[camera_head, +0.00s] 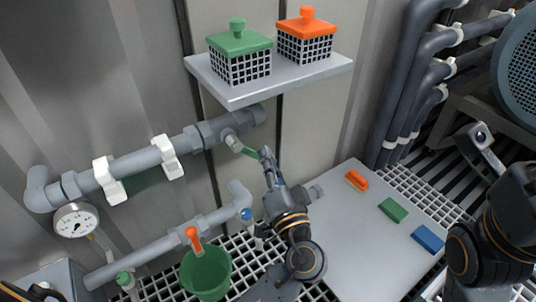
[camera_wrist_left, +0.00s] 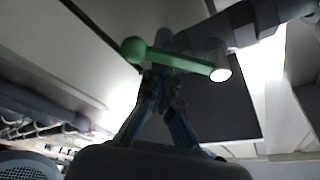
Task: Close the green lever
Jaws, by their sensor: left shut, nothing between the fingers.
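The green lever (camera_head: 240,146) is on the upper grey pipe, below the shelf, and points down and right from its pivot. In the left wrist view the green lever (camera_wrist_left: 175,58) runs from a round knob at the left to a pale pivot end at the right. My left gripper (camera_head: 266,154) is shut and empty, its fingertips close to the lever's free end. In the left wrist view the left gripper's fingertips (camera_wrist_left: 160,78) are just below the lever bar; I cannot tell whether they touch it. My right arm shows at the right edge, its fingers not visible.
A shelf (camera_head: 300,78) with a green-lidded basket (camera_head: 240,64) and an orange-lidded basket (camera_head: 305,46) overhangs the lever. Below are a lower pipe with an orange lever (camera_head: 193,238), a green bucket (camera_head: 206,274) and a grey plate (camera_head: 355,235) with coloured blocks.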

